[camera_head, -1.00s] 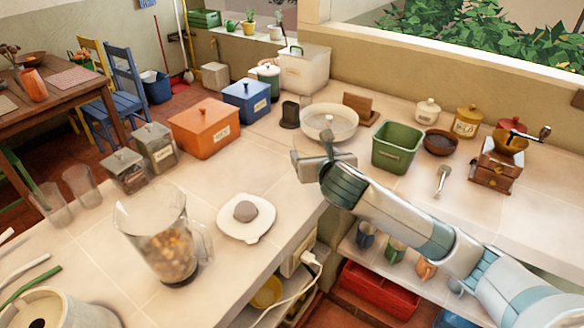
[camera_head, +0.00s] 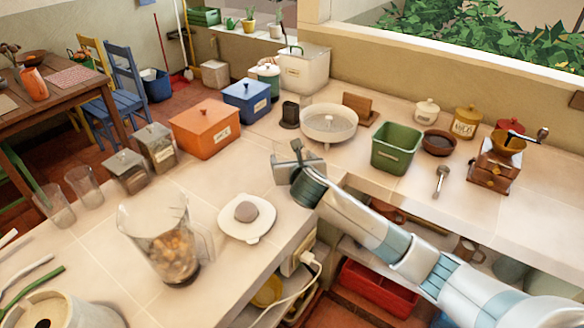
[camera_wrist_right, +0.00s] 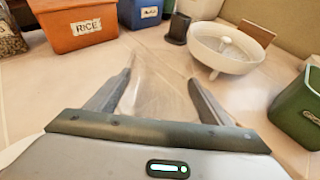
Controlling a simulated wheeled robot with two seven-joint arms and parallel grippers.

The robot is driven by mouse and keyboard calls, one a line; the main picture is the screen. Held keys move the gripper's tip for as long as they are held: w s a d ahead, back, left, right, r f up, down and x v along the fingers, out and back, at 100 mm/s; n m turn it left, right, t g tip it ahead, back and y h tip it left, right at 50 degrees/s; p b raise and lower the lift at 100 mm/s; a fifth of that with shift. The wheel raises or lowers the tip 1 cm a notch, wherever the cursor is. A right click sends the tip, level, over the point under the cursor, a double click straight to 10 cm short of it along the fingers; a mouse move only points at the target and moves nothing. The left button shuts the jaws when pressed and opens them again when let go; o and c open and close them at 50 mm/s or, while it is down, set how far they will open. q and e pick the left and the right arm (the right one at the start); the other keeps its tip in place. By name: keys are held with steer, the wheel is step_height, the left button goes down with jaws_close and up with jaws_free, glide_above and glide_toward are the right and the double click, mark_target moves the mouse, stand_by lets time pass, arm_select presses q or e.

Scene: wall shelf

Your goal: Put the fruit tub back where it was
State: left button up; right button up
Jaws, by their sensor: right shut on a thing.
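My right gripper (camera_head: 290,162) is low over the counter, left of the green tub and in front of the white round bowl. In the right wrist view its two fingers (camera_wrist_right: 160,95) stand apart with a faint, clear, see-through tub (camera_wrist_right: 158,82) between them. I take this to be the fruit tub; it looks empty. In the head view the tub is too clear to make out. I cannot tell whether its base touches the counter. A clear jug (camera_head: 165,240) with orange-brown fruit pieces stands at the front left. My left gripper is not in view.
A white lid with a grey knob (camera_head: 246,218) lies beside the jug. The orange rice box (camera_head: 205,130), blue box (camera_head: 247,101), white bowl (camera_head: 329,124) and green tub (camera_head: 396,148) surround a clear patch of counter. A gap in the counter opens at the right.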

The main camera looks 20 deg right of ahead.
steer(key=shift+f+p, duration=0.3)
steer(key=shift+f, duration=1.4)
steer(key=o, duration=1.2)
steer(key=shift+f, duration=0.15)
steer(key=shift+c, duration=0.2)
steer(key=shift+s+r, duration=0.1)
steer(key=shift+r, duration=0.1)
steer(key=b+v, duration=0.1)
steer(key=v, duration=1.1)
